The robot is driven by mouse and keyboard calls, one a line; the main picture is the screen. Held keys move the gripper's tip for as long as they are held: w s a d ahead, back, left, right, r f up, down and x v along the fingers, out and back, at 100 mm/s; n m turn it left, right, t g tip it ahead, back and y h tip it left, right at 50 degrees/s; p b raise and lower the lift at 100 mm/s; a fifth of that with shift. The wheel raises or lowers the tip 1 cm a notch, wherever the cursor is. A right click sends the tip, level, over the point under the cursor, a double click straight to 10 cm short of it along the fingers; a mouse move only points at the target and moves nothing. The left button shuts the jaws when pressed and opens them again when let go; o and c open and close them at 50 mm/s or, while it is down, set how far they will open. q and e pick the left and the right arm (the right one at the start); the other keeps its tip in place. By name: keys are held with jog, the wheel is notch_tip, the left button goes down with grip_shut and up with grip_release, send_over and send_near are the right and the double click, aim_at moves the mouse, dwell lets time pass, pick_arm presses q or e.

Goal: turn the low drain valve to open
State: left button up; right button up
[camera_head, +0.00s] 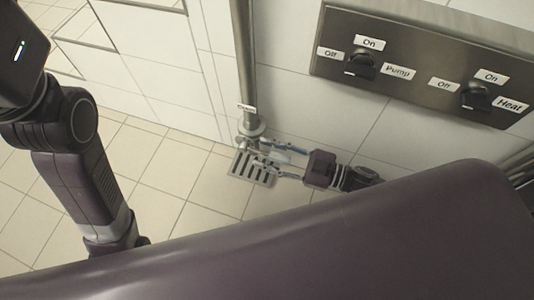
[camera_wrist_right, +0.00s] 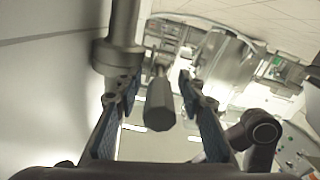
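The low drain valve is on a vertical steel pipe (camera_head: 245,60), just above the floor at the wall. In the right wrist view its dark faceted handle (camera_wrist_right: 160,105) sticks out toward the camera beside the pipe (camera_wrist_right: 122,30). My right gripper (camera_head: 262,155) is low at the foot of the pipe, with blue-padded fingers spread. In the wrist view the open fingers (camera_wrist_right: 153,85) stand on either side of the handle, with visible gaps. In the head view the fingers hide part of the valve. No fingers of my left gripper show.
A slotted floor drain (camera_head: 252,169) lies under the right gripper. A steel panel (camera_head: 420,65) with Pump and Heat knobs is on the wall above, at the right. The tiled floor (camera_head: 150,165) to the left of the drain is clear.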

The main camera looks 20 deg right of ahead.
jog(key=shift+c, duration=0.5)
grip_shut()
